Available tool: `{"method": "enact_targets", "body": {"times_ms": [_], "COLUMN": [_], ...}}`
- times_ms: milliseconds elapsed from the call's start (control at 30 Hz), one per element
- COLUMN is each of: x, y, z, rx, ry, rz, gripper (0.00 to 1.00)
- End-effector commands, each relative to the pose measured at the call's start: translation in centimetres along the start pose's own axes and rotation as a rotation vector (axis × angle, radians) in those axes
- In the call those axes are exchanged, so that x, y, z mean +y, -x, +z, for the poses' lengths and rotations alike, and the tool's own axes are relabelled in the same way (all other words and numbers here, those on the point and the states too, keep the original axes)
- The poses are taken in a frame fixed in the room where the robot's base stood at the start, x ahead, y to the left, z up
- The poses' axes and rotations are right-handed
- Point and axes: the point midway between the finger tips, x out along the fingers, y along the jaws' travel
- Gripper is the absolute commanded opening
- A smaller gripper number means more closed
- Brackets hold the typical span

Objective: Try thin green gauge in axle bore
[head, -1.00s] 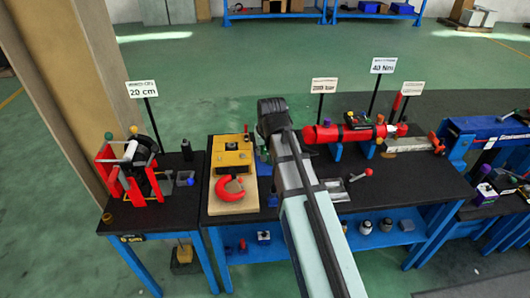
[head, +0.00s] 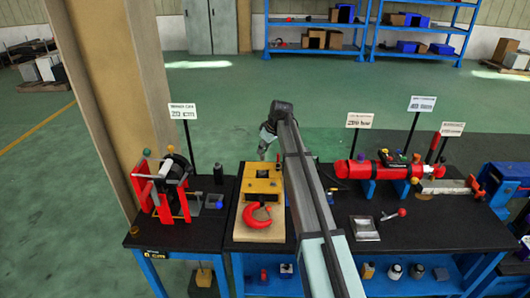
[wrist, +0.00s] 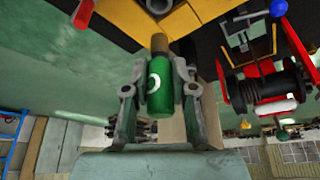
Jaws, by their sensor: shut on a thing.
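My gripper (wrist: 160,100) is shut on the green gauge (wrist: 160,88), a green cylinder with a white mark and a brown end. The brown end points toward the yellow hook block in the wrist view (wrist: 115,18), apparently apart from it. In the head view my gripper (head: 264,146) is just behind the yellow block (head: 262,188), partly hidden by my arm; the gauge cannot be made out there.
A red stand with a black drum (head: 172,170) is left of the block, with a dark bottle (head: 218,174) between. A red cylinder (head: 375,172) and a metal tray (head: 364,228) are to the right. Sign posts rise behind the benches.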

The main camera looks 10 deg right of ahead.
Motion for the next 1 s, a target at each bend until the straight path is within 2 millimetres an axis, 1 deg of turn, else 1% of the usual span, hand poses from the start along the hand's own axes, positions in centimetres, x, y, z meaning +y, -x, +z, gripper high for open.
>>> {"method": "enact_targets", "body": {"times_ms": [333, 467, 1000], "x": [0.0, -0.1, -0.1], "y": [0.0, -0.5, -4.4], "z": [0.1, 0.3, 1.9], "rx": [0.002, 0.001, 0.001], "ry": [-0.002, -0.002, -0.003], "rz": [0.001, 0.001, 0.001], "gripper": [0.00, 0.00, 0.00]}}
